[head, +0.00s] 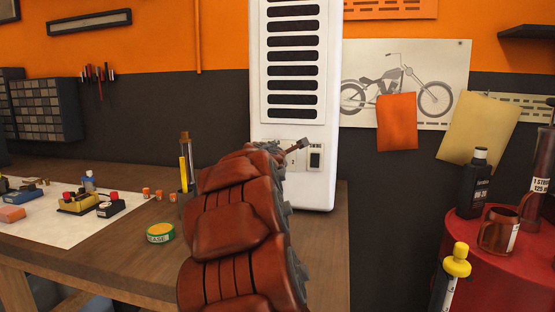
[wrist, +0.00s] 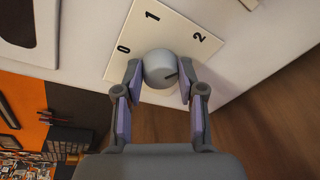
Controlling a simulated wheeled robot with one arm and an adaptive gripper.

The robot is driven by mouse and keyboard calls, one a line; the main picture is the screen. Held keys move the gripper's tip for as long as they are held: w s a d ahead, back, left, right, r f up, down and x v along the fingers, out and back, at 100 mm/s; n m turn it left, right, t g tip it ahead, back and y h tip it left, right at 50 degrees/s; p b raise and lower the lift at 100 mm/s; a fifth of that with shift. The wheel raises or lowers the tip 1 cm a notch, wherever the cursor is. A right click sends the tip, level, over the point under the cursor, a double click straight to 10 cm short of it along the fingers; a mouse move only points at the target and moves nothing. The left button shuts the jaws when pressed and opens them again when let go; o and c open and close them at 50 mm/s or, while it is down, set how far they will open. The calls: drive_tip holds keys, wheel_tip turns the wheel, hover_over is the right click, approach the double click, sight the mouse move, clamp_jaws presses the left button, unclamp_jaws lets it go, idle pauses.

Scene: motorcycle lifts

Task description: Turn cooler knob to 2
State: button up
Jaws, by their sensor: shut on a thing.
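The cooler (head: 334,90) is a tall white unit with dark vent slots, standing at the wall end of the workbench. In the wrist view its round grey knob (wrist: 158,66) sits on a pale dial plate (wrist: 141,35) marked 0, 1 and 2. My gripper (wrist: 160,71) is shut on the knob, one finger on each side. A short dark line on the knob's face lies on its right side, pointing right and slightly up, on the side of the 2. In the head view my arm hides the knob and most of my gripper.
A dark rocker switch (head: 315,157) is right of my gripper. On the wooden bench (head: 327,245) stand a green-and-yellow tin (head: 160,233) and a pen holder (head: 186,198). A red drum (head: 500,285) with a mug (head: 497,233) and bottle (head: 474,184) is at right.

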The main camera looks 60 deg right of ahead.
drive_tip(key=o, duration=1.2)
drive_tip(key=shift+c, duration=0.2)
drive_tip(key=v, duration=1.2)
